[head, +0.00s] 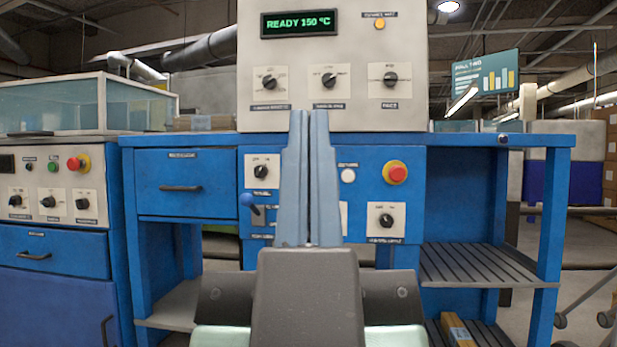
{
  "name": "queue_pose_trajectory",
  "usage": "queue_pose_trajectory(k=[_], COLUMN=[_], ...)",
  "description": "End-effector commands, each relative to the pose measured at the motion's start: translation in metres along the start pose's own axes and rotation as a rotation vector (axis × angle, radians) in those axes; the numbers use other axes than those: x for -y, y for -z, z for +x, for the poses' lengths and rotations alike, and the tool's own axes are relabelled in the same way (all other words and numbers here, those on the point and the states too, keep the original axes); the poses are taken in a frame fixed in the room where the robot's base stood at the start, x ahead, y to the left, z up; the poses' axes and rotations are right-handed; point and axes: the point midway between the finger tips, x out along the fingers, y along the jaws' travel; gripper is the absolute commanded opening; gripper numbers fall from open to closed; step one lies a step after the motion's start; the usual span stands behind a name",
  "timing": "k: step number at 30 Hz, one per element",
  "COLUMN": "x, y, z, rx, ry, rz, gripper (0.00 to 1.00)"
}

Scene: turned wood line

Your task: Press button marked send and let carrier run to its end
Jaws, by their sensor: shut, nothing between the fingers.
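My gripper (309,118) points up and away in the middle of the head view, its two long blue-grey fingers shut together and empty. Behind it is the blue front panel of the workbench. A round white button (348,175) sits just right of the fingers, under a small label too blurred to read for certain. I cannot make out a button marked send; the fingers hide part of the panel. No carrier can be made out. My gripper appears in front of the panel; whether it touches it cannot be told.
A red emergency-style button (395,172) and a rotary knob (386,220) are right of the fingers. A blue lever (248,201) is to the left. Above stands a control box (420,60) reading READY 150 °C. A slatted shelf (480,268) lies at right.

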Motion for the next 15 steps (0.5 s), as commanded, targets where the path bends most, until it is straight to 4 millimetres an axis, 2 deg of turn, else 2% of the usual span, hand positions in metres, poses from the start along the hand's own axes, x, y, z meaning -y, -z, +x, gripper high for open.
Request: queue_pose_trajectory(k=[5, 8, 15], x=[0.000, -0.001, -0.001], y=[0.019, 0.036, 0.093], z=[0.020, 0.039, 0.098], rx=[0.000, 0.000, 0.000], ry=[0.000, 0.000, 0.000], rz=[0.001, 0.002, 0.005], gripper=[0.00, 0.00, 0.00])
